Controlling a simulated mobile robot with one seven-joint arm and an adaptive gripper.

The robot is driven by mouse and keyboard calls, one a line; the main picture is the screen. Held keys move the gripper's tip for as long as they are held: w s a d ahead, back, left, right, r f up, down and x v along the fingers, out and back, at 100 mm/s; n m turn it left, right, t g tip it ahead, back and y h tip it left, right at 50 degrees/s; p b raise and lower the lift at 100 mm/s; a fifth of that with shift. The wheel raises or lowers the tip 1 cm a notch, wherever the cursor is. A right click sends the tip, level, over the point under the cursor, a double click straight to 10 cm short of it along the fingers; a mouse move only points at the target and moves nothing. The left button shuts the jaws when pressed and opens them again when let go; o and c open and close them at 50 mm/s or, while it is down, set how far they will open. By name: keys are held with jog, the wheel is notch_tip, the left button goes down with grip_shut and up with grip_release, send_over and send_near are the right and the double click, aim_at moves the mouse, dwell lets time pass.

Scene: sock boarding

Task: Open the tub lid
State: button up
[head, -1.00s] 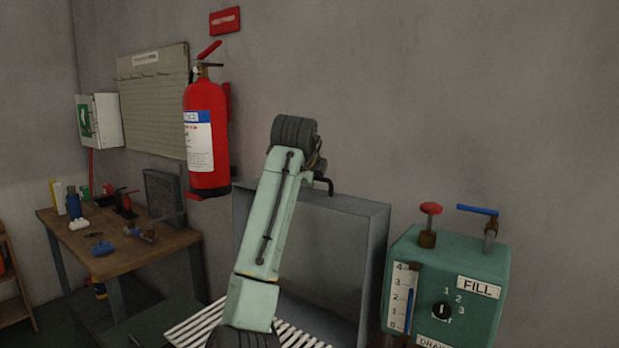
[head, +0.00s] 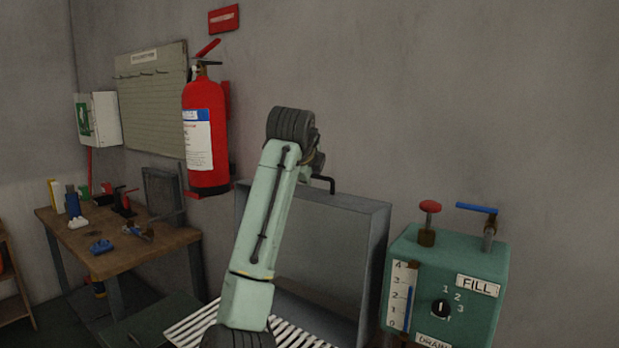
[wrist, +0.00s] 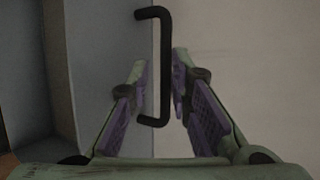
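A grey panel (head: 330,245), which looks like the tub lid, stands upright near the back wall. A black bar handle (head: 325,183) sticks out at its top edge. In the wrist view the handle (wrist: 165,70) runs up and down between the two fingers of my gripper (wrist: 160,63). The purple-padded fingers are apart, with a gap visible beside the handle; I see no clear grip on it. In the head view my arm's end hides the gripper and part of the panel.
A green control box (head: 445,290) with a red knob and blue lever stands to the right. White slats (head: 290,325) lie below the panel. A red extinguisher (head: 206,140) hangs on the wall at left; a cluttered workbench (head: 150,255) stands beyond.

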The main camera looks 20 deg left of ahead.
jog(key=v, duration=1)
